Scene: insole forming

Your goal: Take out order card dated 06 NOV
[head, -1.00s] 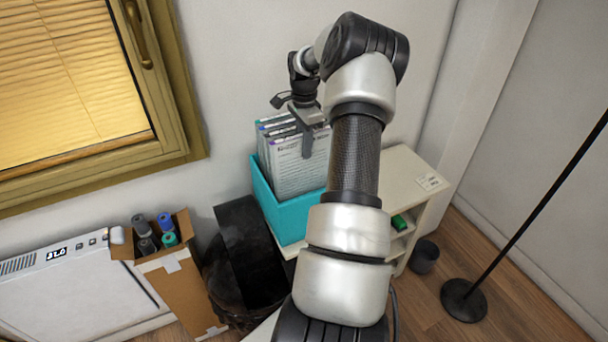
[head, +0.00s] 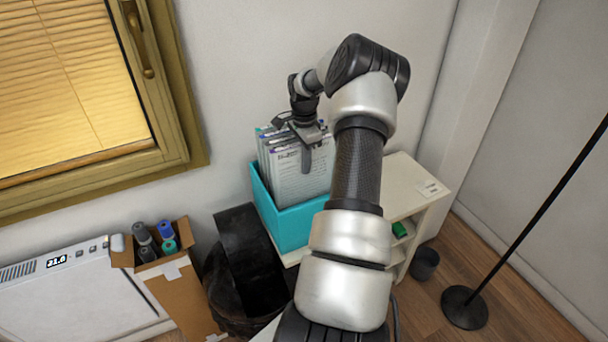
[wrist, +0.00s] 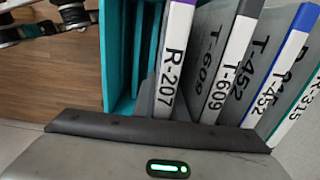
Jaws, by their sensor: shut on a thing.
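A teal bin (head: 283,229) holds several upright order cards with coloured top edges. The front card (head: 302,183) shows a white printed face in the head view, too small to read. In the wrist view its spine appears to be the purple-topped R-207 (wrist: 174,65). Beside it stand T-609 (wrist: 231,70), the blue-topped T-452 (wrist: 277,75) and R-315 (wrist: 305,105). My gripper (head: 306,155) is at the top of the front card, one finger over its face, and is shut on it. The card still sits in the bin.
The bin stands on a cream shelf unit (head: 415,185) against the wall. A black bin (head: 250,260) and a cardboard box (head: 180,285) with rolls stand left. A lamp pole (head: 530,215) stands right. Part of the teal bin is empty beside the cards (wrist: 120,70).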

